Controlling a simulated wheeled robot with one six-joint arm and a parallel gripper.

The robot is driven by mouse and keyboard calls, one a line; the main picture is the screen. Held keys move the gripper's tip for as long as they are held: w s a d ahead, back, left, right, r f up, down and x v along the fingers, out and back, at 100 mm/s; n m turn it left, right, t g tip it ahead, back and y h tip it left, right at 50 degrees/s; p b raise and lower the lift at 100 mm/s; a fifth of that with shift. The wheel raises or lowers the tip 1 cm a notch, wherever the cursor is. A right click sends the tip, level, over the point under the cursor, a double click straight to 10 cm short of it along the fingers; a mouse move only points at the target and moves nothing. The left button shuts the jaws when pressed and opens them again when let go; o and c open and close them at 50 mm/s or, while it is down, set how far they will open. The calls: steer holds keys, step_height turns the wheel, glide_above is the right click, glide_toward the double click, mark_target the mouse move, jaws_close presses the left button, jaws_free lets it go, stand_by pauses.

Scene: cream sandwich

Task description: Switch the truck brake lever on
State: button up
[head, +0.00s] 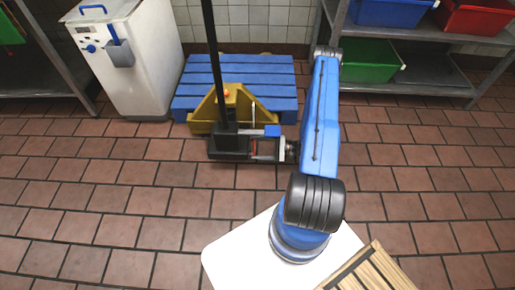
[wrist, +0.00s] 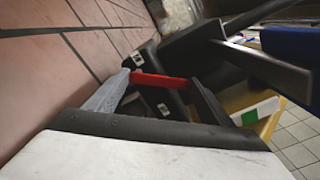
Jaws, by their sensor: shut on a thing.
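The truck is yellow (head: 243,101) with a black upright post (head: 212,60) and a dark base, and stands at the far middle in the head view. A red brake lever (wrist: 158,80) shows in the wrist view, lying crosswise between the fingers of my gripper (wrist: 163,84). The fingers are shut on the lever, near their tips. In the head view my gripper (head: 266,149) is low beside the truck's base, and the lever there is mostly hidden.
A blue pallet (head: 275,75) lies behind the truck. A white cabinet (head: 130,62) stands to its left. A metal rack (head: 420,86) with a green bin (head: 368,62) stands at the right. The tiled floor in front is clear.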

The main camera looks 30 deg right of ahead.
steer(key=shift+s+a+r+n, duration=0.1)
steer(key=shift+s+r+n, duration=0.1)
steer(key=shift+n, duration=0.5)
steer(key=o, duration=1.5)
steer(key=v, duration=1.7)
steer(key=shift+s, duration=0.2)
steer(key=shift+d+f, duration=0.1)
steer(key=shift+d, duration=0.15)
